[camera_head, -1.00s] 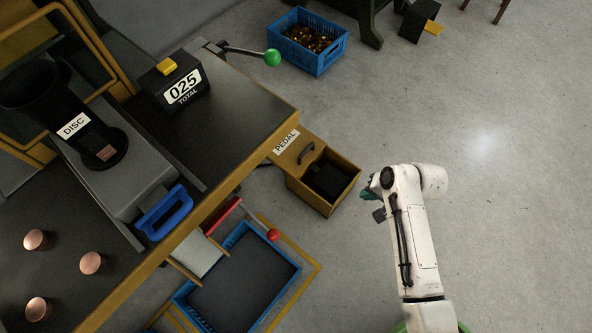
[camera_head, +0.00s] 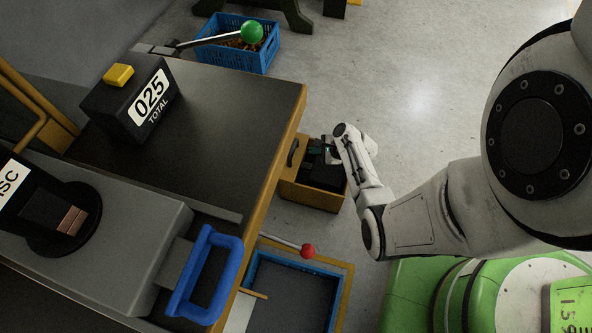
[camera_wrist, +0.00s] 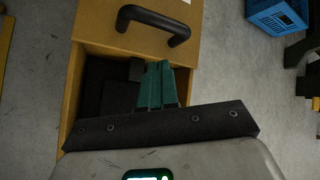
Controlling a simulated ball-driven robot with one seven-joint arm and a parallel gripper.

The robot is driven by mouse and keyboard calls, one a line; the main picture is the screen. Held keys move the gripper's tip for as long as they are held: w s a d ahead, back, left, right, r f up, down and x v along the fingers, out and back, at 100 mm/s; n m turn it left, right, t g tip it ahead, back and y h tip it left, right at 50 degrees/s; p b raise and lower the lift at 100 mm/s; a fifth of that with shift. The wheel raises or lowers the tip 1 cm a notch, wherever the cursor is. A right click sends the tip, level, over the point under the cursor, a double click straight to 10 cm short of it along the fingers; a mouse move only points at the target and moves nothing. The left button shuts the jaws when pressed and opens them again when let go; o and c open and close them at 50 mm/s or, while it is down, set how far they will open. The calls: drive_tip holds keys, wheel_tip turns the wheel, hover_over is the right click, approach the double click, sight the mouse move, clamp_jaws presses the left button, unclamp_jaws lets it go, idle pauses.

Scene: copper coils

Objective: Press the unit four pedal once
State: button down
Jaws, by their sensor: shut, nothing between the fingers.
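The pedal (camera_head: 307,178) is a dark block inside an open yellow-brown drawer (camera_head: 326,204) at the side of the bench, in the middle of the head view. In the wrist view the drawer's dark inside (camera_wrist: 118,97) shows past my fingers, with a black handle (camera_wrist: 150,22) above. My gripper (camera_head: 325,150) has teal fingers and is over the drawer near its far side. In the wrist view the fingers (camera_wrist: 158,78) are together, with nothing between them. I cannot tell whether they touch the pedal. My wrist plate hides part of the drawer.
A counter box reading 025 TOTAL (camera_head: 135,98) with a yellow button stands on the bench. A green-knobbed lever (camera_head: 252,32), a blue handle (camera_head: 205,275) and a red-knobbed lever (camera_head: 307,251) are nearby. A blue crate (camera_head: 240,58) sits on the floor beyond.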

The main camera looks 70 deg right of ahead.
drive_tip(key=shift+w, duration=0.1)
drive_tip(key=shift+f, duration=0.1)
drive_tip(key=b, duration=0.8)
hover_over(307, 164)
drive_tip(key=s, duration=0.3)
drive_tip(key=f, duration=0.5)
drive_tip(key=a+f, duration=0.1)
drive_tip(key=f, duration=0.1)
drive_tip(key=shift+f, duration=0.3)
drive_tip(key=shift+d+f, duration=0.1)
drive_tip(key=shift+f, duration=0.45)
idle(0.4)
drive_tip(key=shift+f+b, duration=0.35)
drive_tip(key=shift+b, duration=0.1)
drive_tip(key=shift+f, duration=0.3)
idle(0.3)
